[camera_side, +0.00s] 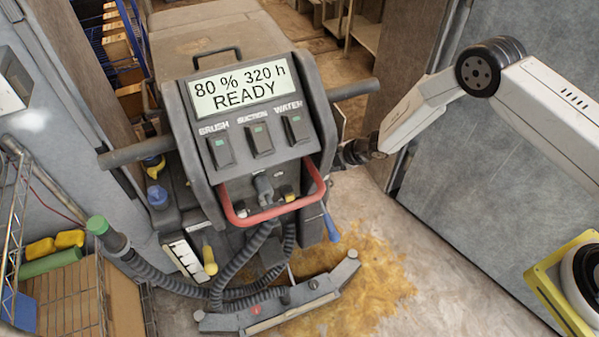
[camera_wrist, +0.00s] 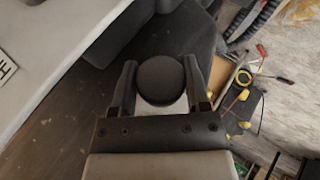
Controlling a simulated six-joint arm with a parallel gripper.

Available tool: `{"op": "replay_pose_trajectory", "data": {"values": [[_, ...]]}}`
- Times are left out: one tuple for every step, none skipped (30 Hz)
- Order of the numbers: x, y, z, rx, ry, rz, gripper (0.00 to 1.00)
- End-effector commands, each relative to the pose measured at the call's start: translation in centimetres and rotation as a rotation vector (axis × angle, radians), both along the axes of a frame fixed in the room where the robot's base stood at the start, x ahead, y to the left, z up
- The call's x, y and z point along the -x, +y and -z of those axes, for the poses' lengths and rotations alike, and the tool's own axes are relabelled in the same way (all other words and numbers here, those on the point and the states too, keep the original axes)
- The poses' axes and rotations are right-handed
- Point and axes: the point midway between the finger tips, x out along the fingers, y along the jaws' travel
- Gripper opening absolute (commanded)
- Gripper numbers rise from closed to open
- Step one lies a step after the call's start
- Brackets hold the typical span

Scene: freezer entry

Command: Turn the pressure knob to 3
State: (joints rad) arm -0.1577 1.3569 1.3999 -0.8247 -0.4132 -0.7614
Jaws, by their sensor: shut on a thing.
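In the wrist view a round dark knob (camera_wrist: 161,80) sits between the two fingers of my gripper (camera_wrist: 160,65), which is shut on it. No numbers or pointer on the knob can be read. In the side view my gripper (camera_side: 357,152) reaches the right flank of the grey floor-cleaning machine (camera_side: 325,110), just below its right handle bar. The knob itself is hidden in that view. The machine's display (camera_side: 240,88) reads "80 % 320 h READY".
Below the display are BRUSH, SUCTION and WATER switches (camera_side: 259,139). A red bar (camera_side: 240,219) and black hoses (camera_side: 265,235) are below. The right handle bar (camera_side: 352,89) juts out close above my gripper. Yellow-brown spill (camera_side: 370,275) covers the floor. A grey wall panel (camera_side: 480,200) stands right.

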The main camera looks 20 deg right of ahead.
Motion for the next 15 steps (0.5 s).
{"op": "replay_pose_trajectory", "data": {"values": [[0.11, -0.05, 0.13, 0.002, 0.014, 0.000, 0.02], [0.12, -0.05, 0.14, 0.002, 0.022, -0.001, 0.02], [0.10, -0.05, 0.14, 0.001, 0.031, 0.000, 0.02], [0.11, -0.04, 0.14, 0.002, 0.037, -0.002, 0.02], [0.10, -0.04, 0.14, 0.001, 0.043, 0.000, 0.02], [0.11, -0.04, 0.14, 0.001, 0.052, 0.000, 0.02], [0.13, -0.04, 0.16, 0.001, 0.058, -0.001, 0.02], [0.14, -0.05, 0.16, 0.002, 0.064, -0.001, 0.02], [0.15, -0.05, 0.17, 0.002, 0.071, -0.001, 0.02], [0.16, -0.05, 0.18, 0.002, 0.077, 0.000, 0.02], [0.15, -0.05, 0.17, 0.001, 0.081, -0.001, 0.02], [0.16, -0.04, 0.19, 0.001, 0.087, -0.001, 0.02], [0.16, -0.03, 0.18, 0.001, 0.090, 0.000, 0.02], [0.16, -0.03, 0.18, 0.001, 0.093, -0.001, 0.02], [0.15, -0.03, 0.18, 0.001, 0.098, 0.000, 0.02]]}}
